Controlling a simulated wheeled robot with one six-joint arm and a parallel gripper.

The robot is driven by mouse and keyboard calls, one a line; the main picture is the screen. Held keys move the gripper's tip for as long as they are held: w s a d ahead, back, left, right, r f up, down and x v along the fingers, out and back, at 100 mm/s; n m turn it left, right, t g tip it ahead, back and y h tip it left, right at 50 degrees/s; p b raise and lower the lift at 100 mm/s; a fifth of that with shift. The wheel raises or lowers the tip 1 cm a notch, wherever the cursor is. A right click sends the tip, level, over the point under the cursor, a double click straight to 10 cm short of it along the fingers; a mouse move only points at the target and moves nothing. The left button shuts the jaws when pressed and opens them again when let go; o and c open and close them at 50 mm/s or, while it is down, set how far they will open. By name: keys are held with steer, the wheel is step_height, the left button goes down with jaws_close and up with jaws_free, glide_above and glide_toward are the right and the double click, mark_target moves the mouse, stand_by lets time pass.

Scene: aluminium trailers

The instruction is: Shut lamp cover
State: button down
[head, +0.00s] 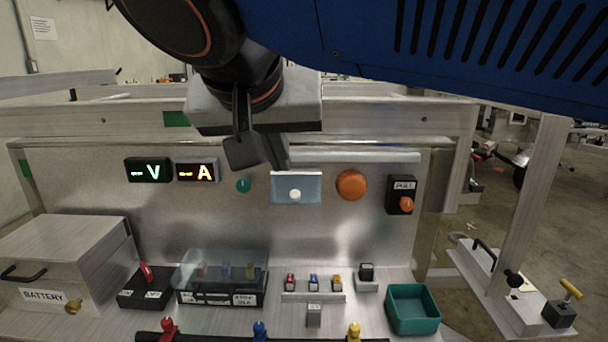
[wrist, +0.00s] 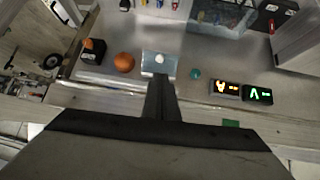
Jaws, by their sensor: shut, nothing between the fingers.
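A pale blue square plate (head: 283,183) is on the upright metal panel, with a small white round lamp (head: 295,194) in its middle. I cannot tell which part is the lamp cover or how far it stands open. The plate also shows in the wrist view (wrist: 148,62), just beyond my fingertips. My gripper (head: 279,163) hangs from above, in front of the panel at the plate's upper left edge. Its fingers are shut and empty; in the wrist view they (wrist: 158,82) point at the plate. I cannot tell if they touch it.
An orange dome (head: 351,184) and a pull knob box (head: 402,194) are right of the plate. A teal button (head: 243,185) and two lit displays (head: 196,170) are left. Below stand a clear-covered box (head: 218,290), small switches (head: 313,284) and a green tray (head: 413,310).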

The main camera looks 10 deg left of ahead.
glide_toward(295, 203)
steer(key=x, duration=0.3)
steer(key=shift+w+r, duration=0.1)
steer(key=shift+w, duration=0.4)
steer(key=shift+f+t+y, duration=0.3)
steer(key=shift+f+t, duration=0.9)
steer(key=shift+f, duration=0.05)
step_height(295, 203, down, 5)
steer(key=w+t, duration=0.2)
steer(key=t, duration=0.1)
steer(key=shift+w+a+f, duration=0.15)
steer(key=shift+w+a, duration=0.2)
steer(key=shift+w, duration=0.05)
stand_by(0.4)
